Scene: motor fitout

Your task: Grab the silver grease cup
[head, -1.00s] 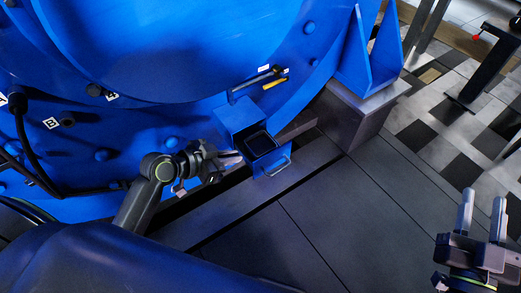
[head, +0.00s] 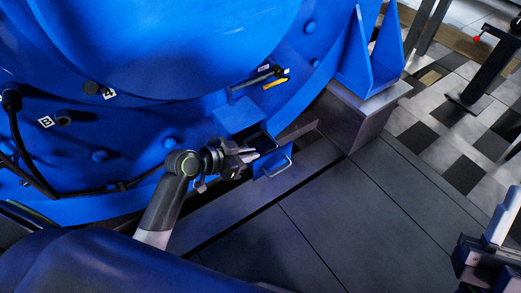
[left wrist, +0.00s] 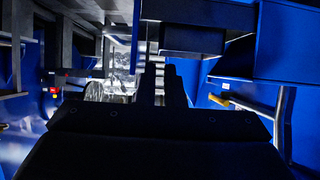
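I cannot make out the silver grease cup in either view. My left gripper (head: 262,153) reaches from the left to the mouth of a small blue open-topped bin (head: 270,168) with a wire handle. Its fingertips overlap the bin's rim, and the bin's inside is mostly hidden. In the left wrist view the dark fingers (left wrist: 161,85) stand close together, with nothing clear between them. My right gripper (head: 508,215) is at the right edge of the head view, partly cut off. It looks open and empty.
A big blue motor housing (head: 180,50) fills the upper left. A blue block (head: 236,114) sits just behind the bin. A yellow-handled tool (head: 276,83) is on the housing above it. Grey floor plates (head: 340,210) in front are clear.

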